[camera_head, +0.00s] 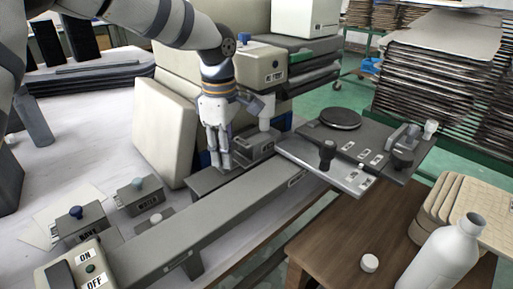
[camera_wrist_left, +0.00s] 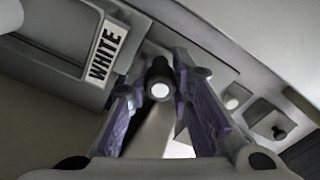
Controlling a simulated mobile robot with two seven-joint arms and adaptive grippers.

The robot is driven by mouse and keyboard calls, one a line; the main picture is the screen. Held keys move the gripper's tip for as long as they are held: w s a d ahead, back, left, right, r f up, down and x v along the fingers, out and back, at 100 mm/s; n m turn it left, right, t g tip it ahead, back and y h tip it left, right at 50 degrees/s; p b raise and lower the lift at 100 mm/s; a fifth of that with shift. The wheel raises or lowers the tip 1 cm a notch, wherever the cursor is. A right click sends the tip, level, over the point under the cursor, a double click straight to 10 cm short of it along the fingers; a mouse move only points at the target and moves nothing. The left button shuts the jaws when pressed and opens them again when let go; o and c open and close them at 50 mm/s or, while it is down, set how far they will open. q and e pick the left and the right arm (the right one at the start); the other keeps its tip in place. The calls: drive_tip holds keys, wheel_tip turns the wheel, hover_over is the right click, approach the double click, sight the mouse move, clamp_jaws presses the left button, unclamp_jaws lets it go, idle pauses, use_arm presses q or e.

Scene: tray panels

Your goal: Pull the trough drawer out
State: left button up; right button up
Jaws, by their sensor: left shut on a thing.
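My left gripper (camera_head: 224,160) reaches down from the top of the head view to the grey machine, beside a small grey block (camera_head: 255,147). In the left wrist view its purple-padded fingers (camera_wrist_left: 160,100) are shut on a dark knob with a pale round end (camera_wrist_left: 159,88). A grey box with a label reading WHITE (camera_wrist_left: 104,50) is just left of the fingers. The knob is hidden by the fingers in the head view. I cannot tell clearly which part is the trough drawer or whether it is pulled out. My right gripper is not in view.
A long grey rail (camera_head: 215,222) runs diagonally along the table. Small grey boxes with knobs (camera_head: 80,226) and an ON/OFF box (camera_head: 76,268) stand at the left. A flat plate with knobs (camera_head: 350,150) sits right. A white bottle (camera_head: 443,258) stands on the wooden table (camera_head: 345,235).

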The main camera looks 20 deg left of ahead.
use_arm(q)
drive_tip(key=shift+s+a, duration=0.35)
drive_tip(key=shift+s, duration=0.5)
drive_tip(key=shift+s+a, duration=0.35)
drive_tip(key=shift+s, duration=0.45)
drive_tip(key=shift+s+a, duration=0.35)
drive_tip(key=shift+s, duration=0.5)
drive_tip(key=shift+s+a, duration=0.3)
drive_tip(key=shift+s, duration=0.5)
drive_tip(key=shift+s+a, duration=0.35)
drive_tip(key=shift+s, duration=0.4)
drive_tip(key=shift+s+a, duration=0.3)
drive_tip(key=shift+s, duration=0.5)
drive_tip(key=o, duration=0.8)
